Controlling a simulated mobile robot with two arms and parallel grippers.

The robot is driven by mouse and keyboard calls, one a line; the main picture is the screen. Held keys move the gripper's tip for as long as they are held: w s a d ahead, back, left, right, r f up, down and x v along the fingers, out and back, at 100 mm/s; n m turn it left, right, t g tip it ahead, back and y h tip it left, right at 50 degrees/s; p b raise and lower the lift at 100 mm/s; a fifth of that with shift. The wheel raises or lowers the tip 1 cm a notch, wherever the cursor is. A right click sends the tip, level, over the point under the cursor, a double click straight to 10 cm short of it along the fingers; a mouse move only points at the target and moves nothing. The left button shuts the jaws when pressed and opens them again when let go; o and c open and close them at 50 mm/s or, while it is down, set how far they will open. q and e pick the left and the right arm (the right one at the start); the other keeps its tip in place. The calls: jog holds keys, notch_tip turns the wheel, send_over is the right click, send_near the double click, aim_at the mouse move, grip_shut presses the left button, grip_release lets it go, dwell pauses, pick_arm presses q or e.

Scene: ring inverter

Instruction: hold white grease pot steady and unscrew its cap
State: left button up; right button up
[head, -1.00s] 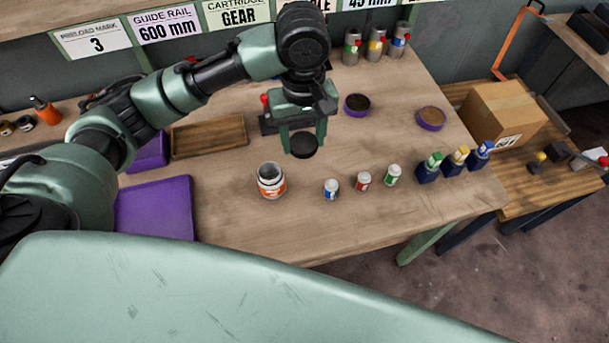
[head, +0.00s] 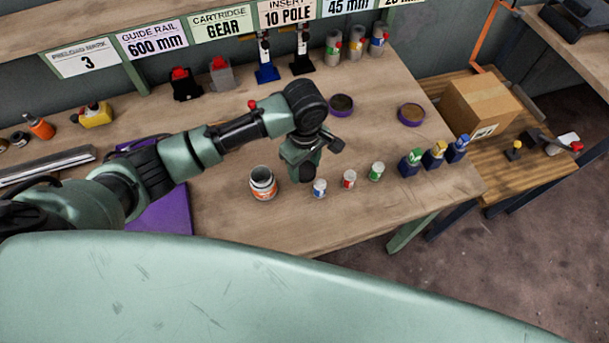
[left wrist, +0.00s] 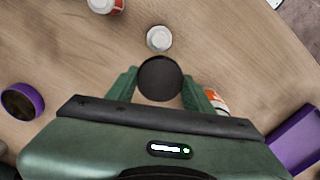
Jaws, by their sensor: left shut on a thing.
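The white pot (head: 263,185) with an orange label stands upright and open on the bench. In the left wrist view its orange-and-white side (left wrist: 217,101) shows partly behind a finger. My left gripper (head: 303,160) is right of the pot, above the bench. In the left wrist view my left gripper (left wrist: 160,88) is shut on a round black cap (left wrist: 160,78), which is apart from the pot. The cap also shows dark below the gripper in the head view (head: 307,173). My right gripper is not in view.
Small white jars with blue (head: 319,188), red (head: 349,179) and green (head: 376,171) labels stand right of the cap. A purple tray (head: 165,215) is left.

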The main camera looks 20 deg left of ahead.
aim_at(305, 178)
pick_arm(q)
jog(key=shift+f, duration=2.85)
jog(key=shift+f, duration=0.1)
jog(key=o, duration=1.5)
jog(key=shift+o, duration=0.2)
notch_tip(305, 178, up, 12)
jog(key=shift+r, duration=0.15)
